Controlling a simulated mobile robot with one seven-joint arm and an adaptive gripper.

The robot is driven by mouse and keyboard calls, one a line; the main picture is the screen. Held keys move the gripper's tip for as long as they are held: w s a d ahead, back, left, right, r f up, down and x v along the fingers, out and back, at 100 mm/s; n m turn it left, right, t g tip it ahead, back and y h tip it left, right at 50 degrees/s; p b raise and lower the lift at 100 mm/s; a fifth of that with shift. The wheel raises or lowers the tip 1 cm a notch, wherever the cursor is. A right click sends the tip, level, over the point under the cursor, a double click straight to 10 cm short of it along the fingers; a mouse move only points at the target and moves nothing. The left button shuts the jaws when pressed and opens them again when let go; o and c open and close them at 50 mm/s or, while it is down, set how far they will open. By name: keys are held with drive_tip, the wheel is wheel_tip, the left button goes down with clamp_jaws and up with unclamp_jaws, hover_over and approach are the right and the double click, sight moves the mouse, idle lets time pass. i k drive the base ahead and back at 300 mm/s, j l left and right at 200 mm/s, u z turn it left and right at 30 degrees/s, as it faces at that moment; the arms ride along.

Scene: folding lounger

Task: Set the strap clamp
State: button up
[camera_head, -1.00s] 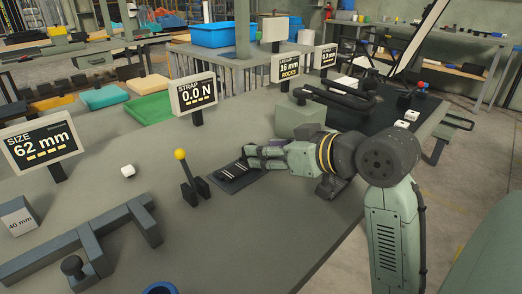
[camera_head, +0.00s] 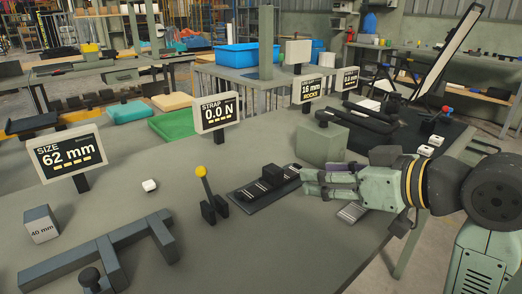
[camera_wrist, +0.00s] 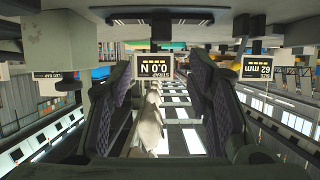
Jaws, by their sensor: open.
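A dark flat strip (camera_head: 245,196) with pale marks lies on the bench, and a black block (camera_head: 272,175) sits on it. No label shows which part is the strap clamp. The sign "STRAP 0.0 N" (camera_head: 217,113) stands behind it and also shows upside down in the wrist view (camera_wrist: 155,67). A lever with a yellow knob (camera_head: 201,171) stands upright left of the strip. My gripper (camera_head: 306,183) is open, just right of the block; whether they touch cannot be told. In the wrist view its fingers (camera_wrist: 160,110) are spread, with a pale, unclear shape between them.
A grey-green box (camera_head: 322,144) stands behind my gripper. A sign "SIZE 62 mm" (camera_head: 68,152), a 40 mm block (camera_head: 40,225) and a dark angled frame (camera_head: 95,250) are at the left.

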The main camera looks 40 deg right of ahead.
sight(201, 171)
drive_tip(key=k+l, duration=0.1)
drive_tip(key=k, duration=0.9)
